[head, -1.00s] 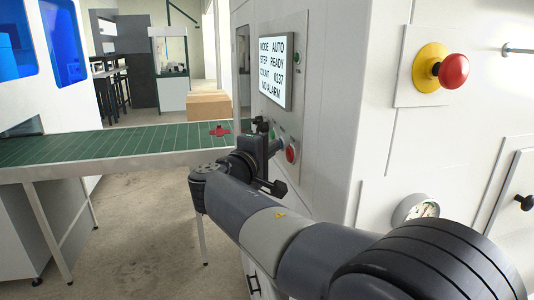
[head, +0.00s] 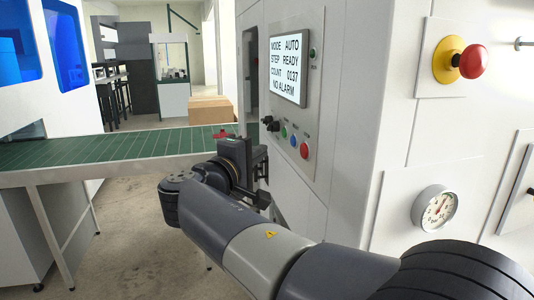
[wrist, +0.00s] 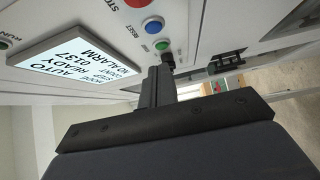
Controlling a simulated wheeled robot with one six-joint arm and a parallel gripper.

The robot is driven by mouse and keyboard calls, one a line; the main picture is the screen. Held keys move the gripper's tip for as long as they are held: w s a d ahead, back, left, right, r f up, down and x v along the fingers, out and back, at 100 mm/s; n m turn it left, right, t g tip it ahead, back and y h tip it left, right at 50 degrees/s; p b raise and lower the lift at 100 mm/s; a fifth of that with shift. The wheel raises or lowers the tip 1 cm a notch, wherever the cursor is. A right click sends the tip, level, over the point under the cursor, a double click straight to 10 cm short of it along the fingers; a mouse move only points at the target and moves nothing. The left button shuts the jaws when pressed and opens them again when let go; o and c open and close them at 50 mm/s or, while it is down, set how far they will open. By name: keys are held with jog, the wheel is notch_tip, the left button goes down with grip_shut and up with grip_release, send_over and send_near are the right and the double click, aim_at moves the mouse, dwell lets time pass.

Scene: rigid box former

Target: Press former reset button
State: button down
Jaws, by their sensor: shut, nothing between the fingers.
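The blue button (head: 294,139) is on the white machine's control panel, between a green button and a red one. In the wrist view the blue button (wrist: 153,25) has the label RESET beside it. My gripper (head: 260,162) is below and left of the button row in the head view, apart from the blue button. In the wrist view my gripper (wrist: 163,72) is shut and empty, its tips near the black selector (wrist: 168,59) and the green button (wrist: 162,45). Whether the tips touch the panel cannot be told.
A display (head: 289,68) above the buttons reads MODE AUTO, STEP READY, COUNT 0137, NO ALARM. A red mushroom button (head: 473,62) on yellow and a gauge (head: 435,208) are on the right face. A green conveyor (head: 110,147) lies left, with a cardboard box (head: 210,110) behind.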

jog(key=shift+b+v, duration=0.4)
jog(key=shift+v, duration=2.2)
jog(key=shift+w+a, duration=0.1)
jog(key=shift+w, duration=0.1)
